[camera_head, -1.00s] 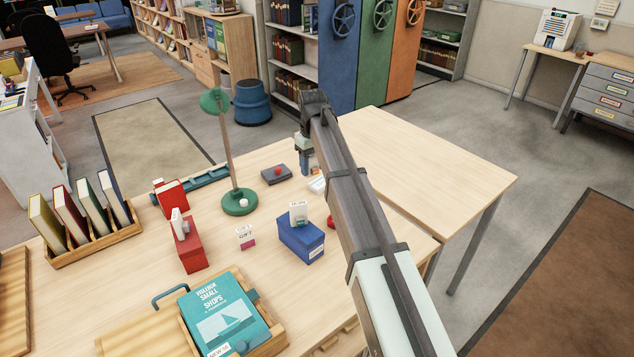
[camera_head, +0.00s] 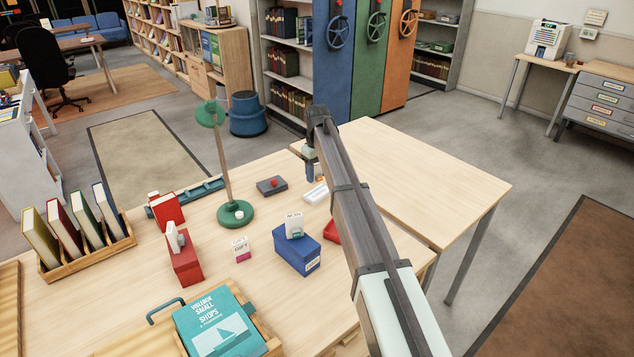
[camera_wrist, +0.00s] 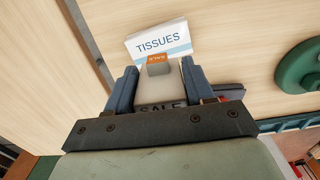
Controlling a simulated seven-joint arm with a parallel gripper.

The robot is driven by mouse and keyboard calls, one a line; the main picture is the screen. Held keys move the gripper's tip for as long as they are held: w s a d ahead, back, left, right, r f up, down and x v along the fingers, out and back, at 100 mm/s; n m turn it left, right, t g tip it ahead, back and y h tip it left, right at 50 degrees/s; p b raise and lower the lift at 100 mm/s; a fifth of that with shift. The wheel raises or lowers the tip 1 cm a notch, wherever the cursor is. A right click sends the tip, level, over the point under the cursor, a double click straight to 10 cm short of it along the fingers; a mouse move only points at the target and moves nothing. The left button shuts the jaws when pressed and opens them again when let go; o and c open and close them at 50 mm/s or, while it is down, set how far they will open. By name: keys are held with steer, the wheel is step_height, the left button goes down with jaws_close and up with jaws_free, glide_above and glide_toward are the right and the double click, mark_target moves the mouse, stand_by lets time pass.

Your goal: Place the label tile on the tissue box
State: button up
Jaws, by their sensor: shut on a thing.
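My gripper (camera_wrist: 157,88) is shut on the label tile (camera_wrist: 160,79), a small pale piece with an orange patch and the word SALE. In the head view my gripper (camera_head: 312,176) is over the far right part of the table, and the tile is largely hidden there. The white tissue box (camera_head: 316,193) lies just below and beside the fingers. In the wrist view the tissue box (camera_wrist: 150,42), marked TISSUES, shows right behind the tile and is partly covered by it. I cannot tell whether tile and box touch.
A green stand (camera_head: 236,213) and a grey block with a red knob (camera_head: 271,186) stand left of the tissue box. A blue box (camera_head: 298,257) with a white tile on top is nearer. A GIFT tile (camera_head: 241,249) and red boxes (camera_head: 184,264) lie left. The adjoining right table (camera_head: 420,180) is bare.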

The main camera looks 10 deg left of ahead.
mark_target(317, 180)
steer(key=shift+f, duration=1.9)
steer(key=shift+f, duration=0.1)
steer(key=o, duration=1)
steer(key=shift+o, duration=0.2)
step_height(317, 180, up, 12)
steer(key=shift+r, duration=0.15)
